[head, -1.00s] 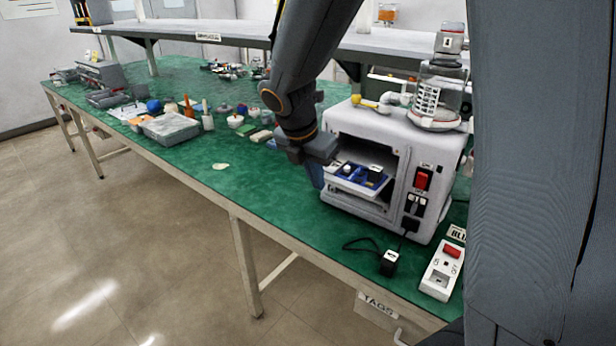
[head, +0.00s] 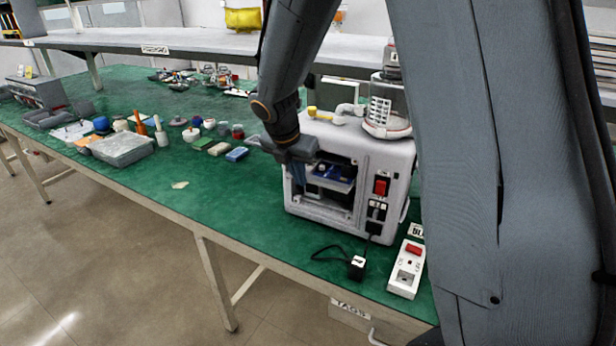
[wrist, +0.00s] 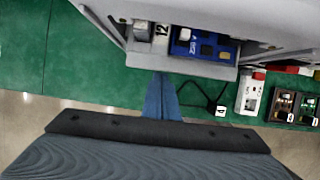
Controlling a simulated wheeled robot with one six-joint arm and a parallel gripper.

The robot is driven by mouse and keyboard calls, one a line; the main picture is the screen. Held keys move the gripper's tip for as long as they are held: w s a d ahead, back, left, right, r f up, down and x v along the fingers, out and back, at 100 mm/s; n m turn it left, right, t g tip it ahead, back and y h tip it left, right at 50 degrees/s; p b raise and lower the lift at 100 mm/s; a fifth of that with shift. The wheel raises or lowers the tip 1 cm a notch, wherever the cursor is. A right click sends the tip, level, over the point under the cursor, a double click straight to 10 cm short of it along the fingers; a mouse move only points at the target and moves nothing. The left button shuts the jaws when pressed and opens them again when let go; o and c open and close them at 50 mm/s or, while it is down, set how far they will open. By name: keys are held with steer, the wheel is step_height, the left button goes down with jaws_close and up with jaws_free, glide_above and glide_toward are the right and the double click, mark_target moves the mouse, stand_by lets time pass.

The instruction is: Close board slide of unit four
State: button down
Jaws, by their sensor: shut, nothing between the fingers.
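The white pump unit (head: 385,160) stands on the green bench with its front bay open. In the bay is the board slide (head: 335,184), a pale tray carrying a blue board (head: 328,175). In the wrist view the slide's front lip (wrist: 195,68) sticks out past the casing, with the blue board (wrist: 205,47) and a "12" label on it. My gripper (head: 300,185) is shut and empty at the left of the bay. Its fingertips (wrist: 161,76) are close to the slide's front lip; I cannot tell whether they touch. No unit number is readable.
A black plug (head: 356,267) on a cable and a white socket strip (head: 406,270) lie before the unit. A grey tray (head: 122,149) and several small items lie left. Bare bench lies between.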

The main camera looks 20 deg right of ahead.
mark_target(308, 170)
steer(key=w+d+p, duration=0.2)
steer(key=w+d, duration=0.1)
steer(key=shift+w+d, duration=0.1)
steer(key=shift+w, duration=0.2)
steer(key=shift+d, duration=0.2)
